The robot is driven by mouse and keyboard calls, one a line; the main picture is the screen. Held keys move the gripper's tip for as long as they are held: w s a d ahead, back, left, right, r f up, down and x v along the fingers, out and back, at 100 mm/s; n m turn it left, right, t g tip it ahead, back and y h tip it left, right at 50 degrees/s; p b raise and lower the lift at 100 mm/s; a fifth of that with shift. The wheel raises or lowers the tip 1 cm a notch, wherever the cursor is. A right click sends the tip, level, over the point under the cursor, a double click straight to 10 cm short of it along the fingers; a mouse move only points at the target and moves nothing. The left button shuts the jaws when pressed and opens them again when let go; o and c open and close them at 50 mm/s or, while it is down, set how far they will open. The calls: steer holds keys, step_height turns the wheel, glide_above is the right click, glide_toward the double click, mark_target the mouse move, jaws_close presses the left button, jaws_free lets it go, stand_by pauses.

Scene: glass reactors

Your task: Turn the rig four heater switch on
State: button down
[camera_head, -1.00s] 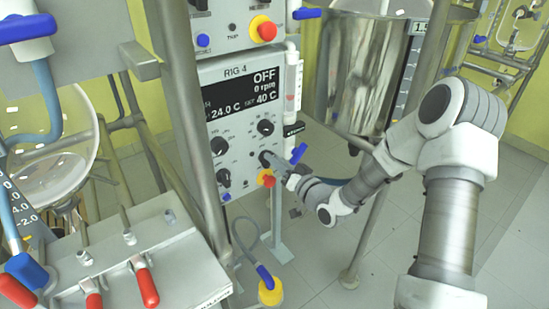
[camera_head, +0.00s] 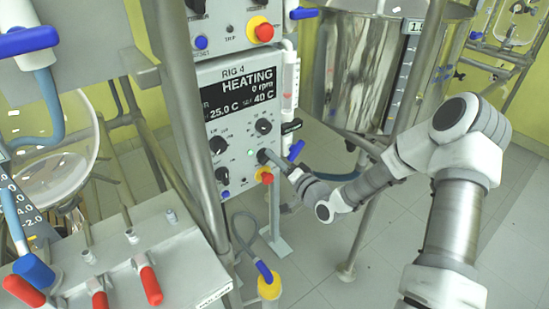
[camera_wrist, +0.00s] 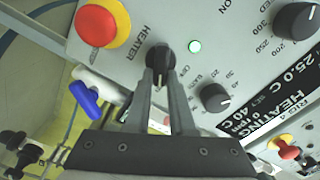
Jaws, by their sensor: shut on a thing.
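The rig four control box (camera_head: 243,120) stands at centre in the head view, labelled RIG 4. Its display (camera_head: 240,95) reads HEATING, 0 rpm, 25.0 C and SET 40 C. The heater switch (camera_wrist: 160,58) is a black knob beside the word HEATER in the wrist view. My gripper (camera_wrist: 163,75) is shut on this knob, one finger on each side. A green lamp (camera_wrist: 194,46) beside the knob is lit; it also shows in the head view. In the head view my gripper (camera_head: 272,158) reaches the panel's lower right, and its fingertips are hard to make out.
A red and yellow emergency button (camera_wrist: 100,24) sits close to the knob, with a blue-handled valve (camera_wrist: 86,98) nearby. Other black dials (camera_wrist: 215,97) share the panel. A metal post (camera_head: 185,110) stands left of the box, and a steel vessel (camera_head: 365,70) stands behind at right.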

stand_by(0.3)
steer(key=c, duration=0.8)
jaws_free()
steer(key=shift+s, duration=0.1)
steer(key=p+v, duration=0.3)
steer(key=v, duration=1.4)
steer(key=shift+s+d, duration=0.1)
steer(key=shift+d, duration=0.05)
